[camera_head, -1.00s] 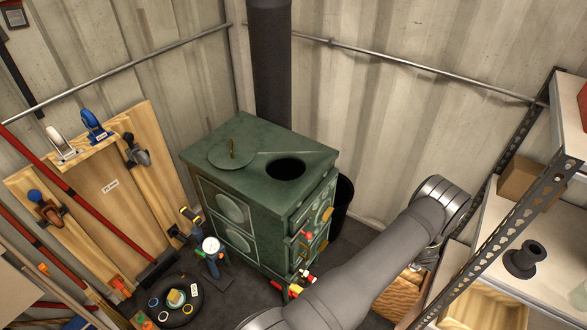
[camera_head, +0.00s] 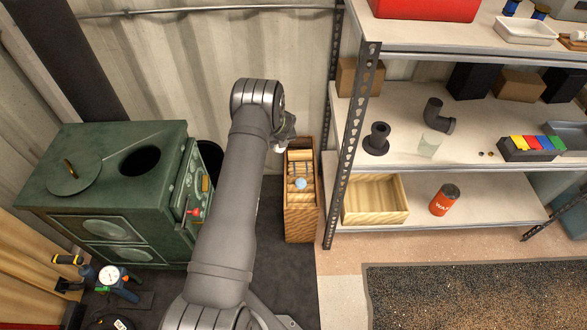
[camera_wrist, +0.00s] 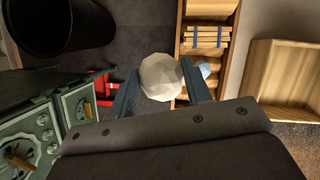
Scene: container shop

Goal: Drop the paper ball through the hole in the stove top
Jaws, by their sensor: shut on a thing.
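The paper ball (camera_wrist: 162,77), white and faceted, is held between the two fingers of my gripper (camera_wrist: 163,92) in the wrist view. In the head view my gripper (camera_head: 284,132) is to the right of the stove, above the back of a wooden crate, mostly hidden behind my arm. The green stove (camera_head: 110,215) stands at the left. Its top has a round dark hole (camera_head: 140,161), uncovered. A round lid (camera_head: 73,172) with a brass handle lies on the top, left of the hole.
The wooden crate (camera_head: 301,222) holds sticks and a pale blue round thing (camera_head: 300,184). A dark bin (camera_head: 209,156) stands behind the stove's right side. A black flue pipe (camera_head: 70,60) rises behind the stove. A metal shelf post (camera_head: 352,150) stands right of the crate.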

